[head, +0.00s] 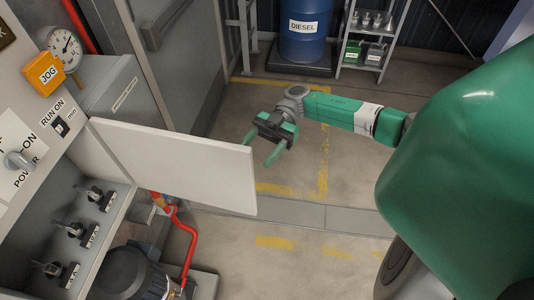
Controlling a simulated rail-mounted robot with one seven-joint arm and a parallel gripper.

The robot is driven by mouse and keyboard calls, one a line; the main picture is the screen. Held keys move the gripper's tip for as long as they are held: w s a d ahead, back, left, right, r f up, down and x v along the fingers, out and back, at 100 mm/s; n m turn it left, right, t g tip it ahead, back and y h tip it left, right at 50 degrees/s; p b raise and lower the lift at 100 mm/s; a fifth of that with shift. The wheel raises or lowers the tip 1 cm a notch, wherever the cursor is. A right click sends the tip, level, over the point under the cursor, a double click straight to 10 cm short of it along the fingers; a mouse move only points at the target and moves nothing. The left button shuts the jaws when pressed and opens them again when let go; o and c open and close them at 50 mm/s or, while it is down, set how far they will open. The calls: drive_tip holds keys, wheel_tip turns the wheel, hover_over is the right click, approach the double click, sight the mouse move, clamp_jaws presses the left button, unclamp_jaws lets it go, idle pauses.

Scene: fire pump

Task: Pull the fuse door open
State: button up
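The fuse door (185,168) is a plain light panel at the left of the head view. It stands swung out from the grey cabinet, and the compartment behind it shows several dark fuse holders (75,231). My gripper (260,152) is beyond the door's upper edge, near its free right end. Its two green fingers are spread apart with nothing seen between them. The lower finger's tip is close to the door's top edge. I cannot tell whether it touches the door.
The cabinet front (40,130) carries a power knob, a RUN ON switch and an orange JOG box (43,74). A red pipe (188,245) and a dark motor (125,272) are below the door. A blue diesel drum (305,40) and a shelf (375,35) stand behind. The floor at centre is clear.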

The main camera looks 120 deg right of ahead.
drive_tip(key=o, duration=0.8)
drive_tip(key=a, duration=0.3)
drive_tip(key=shift+s+a+r, duration=0.15)
drive_tip(key=shift+s+r, duration=0.1)
drive_tip(key=shift+s, duration=0.05)
drive_tip(key=shift+o, duration=0.5)
drive_tip(key=shift+w+a, duration=0.2)
drive_tip(key=shift+a, duration=0.2)
drive_tip(key=shift+f, duration=0.1)
